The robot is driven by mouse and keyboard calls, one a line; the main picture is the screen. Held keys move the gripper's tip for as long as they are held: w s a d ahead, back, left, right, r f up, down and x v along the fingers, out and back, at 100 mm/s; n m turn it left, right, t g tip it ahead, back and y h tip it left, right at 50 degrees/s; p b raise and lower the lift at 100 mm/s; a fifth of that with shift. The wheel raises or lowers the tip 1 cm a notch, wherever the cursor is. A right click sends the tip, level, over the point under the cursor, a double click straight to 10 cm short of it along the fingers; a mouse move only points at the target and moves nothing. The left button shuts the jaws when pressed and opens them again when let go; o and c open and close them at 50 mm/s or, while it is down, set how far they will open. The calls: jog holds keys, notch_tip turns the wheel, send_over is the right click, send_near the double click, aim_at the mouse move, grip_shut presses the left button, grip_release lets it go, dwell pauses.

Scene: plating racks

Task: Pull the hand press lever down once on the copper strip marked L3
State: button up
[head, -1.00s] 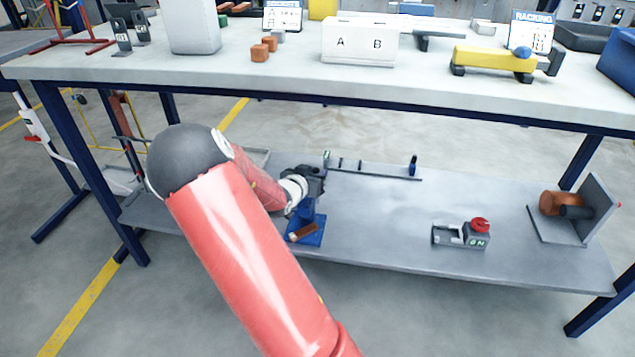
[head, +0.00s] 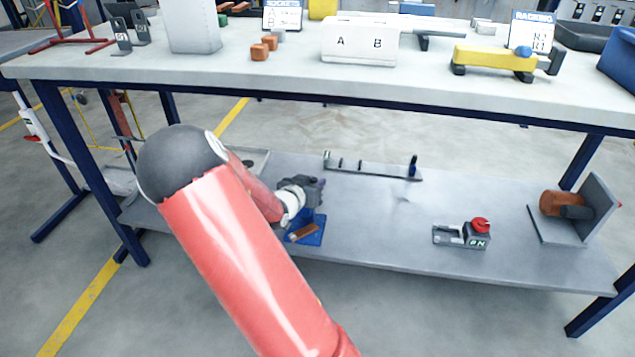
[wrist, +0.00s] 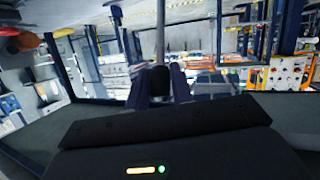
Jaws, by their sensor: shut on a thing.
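The hand press stands on the lower shelf in the head view, with a blue base (head: 316,236). A copper strip (head: 302,232) lies on that base; its marking is too small to read. My gripper (head: 306,190) is at the top of the press and hides most of its upper part. In the wrist view my gripper (wrist: 161,84) is shut on the dark end of the press lever (wrist: 160,77), which sits between the two fingers. A thin grey rod (wrist: 161,30) runs upward in the picture from there.
On the lower shelf (head: 380,225), a rail with small posts (head: 370,168) lies behind the press. A box with a red button (head: 480,226) and an orange cylinder on a bracket (head: 556,204) are to the right. The worktop (head: 280,88) overhangs the shelf.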

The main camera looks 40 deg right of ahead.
jog(key=shift+s+a+f+b, duration=0.35)
jog(key=shift+s+a+f, duration=0.45)
jog(key=shift+s+a, duration=0.2)
jog(key=shift+f, duration=0.1)
jog(key=shift+o, duration=0.2)
jog(key=shift+s+a+f+b, duration=0.55)
jog(key=shift+s+a+f, duration=0.25)
jog(key=shift+f, duration=0.2)
